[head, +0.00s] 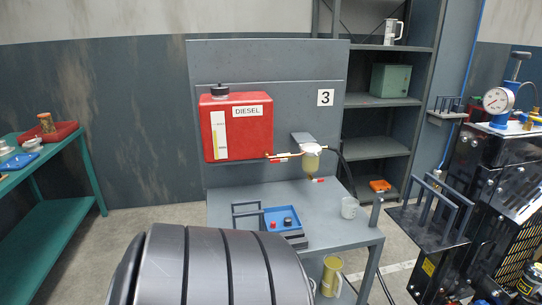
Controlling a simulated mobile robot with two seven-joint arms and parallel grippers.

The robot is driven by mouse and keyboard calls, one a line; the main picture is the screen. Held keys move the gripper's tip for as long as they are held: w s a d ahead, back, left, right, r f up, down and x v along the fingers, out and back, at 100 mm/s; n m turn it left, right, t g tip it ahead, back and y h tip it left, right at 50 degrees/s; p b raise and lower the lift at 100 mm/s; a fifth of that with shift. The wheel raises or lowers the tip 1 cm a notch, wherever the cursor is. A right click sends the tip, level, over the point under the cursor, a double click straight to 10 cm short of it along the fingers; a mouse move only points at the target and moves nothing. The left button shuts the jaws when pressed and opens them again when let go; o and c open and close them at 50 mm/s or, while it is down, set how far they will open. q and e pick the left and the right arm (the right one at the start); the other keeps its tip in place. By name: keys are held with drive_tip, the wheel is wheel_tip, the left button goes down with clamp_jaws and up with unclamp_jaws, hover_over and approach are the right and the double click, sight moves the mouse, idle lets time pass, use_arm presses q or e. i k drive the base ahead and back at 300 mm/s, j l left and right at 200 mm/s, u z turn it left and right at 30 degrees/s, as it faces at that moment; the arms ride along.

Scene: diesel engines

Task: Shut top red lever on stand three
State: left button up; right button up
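Stand three (225,65) is a grey panel with a "3" sign (325,97) and a bench top in front. The red diesel tank (255,135) hangs on the panel. The top red lever (275,160) is small and sits at the tank's lower right, by the brass outlet pipe. It appears to lie roughly along the pipe, which leads right to a filter bowl (311,160). A second red lever (318,180) sits below the bowl. Neither of my grippers is in view.
A yellowish mug (331,275) is lower down. A green table (50,155) is at left, shelves (385,143) behind, a black engine (490,185) at right. A dark ribbed shape fills the bottom centre.

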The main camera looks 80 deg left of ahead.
sight(283, 159)
drive_tip(key=u, duration=0.5)
drive_tip(key=j+u, duration=0.15)
drive_tip(key=u, duration=0.8)
drive_tip(key=i+u, duration=0.1)
drive_tip(key=u, duration=0.85)
drive_tip(key=i+j, duration=0.05)
drive_tip(key=i, duration=0.05)
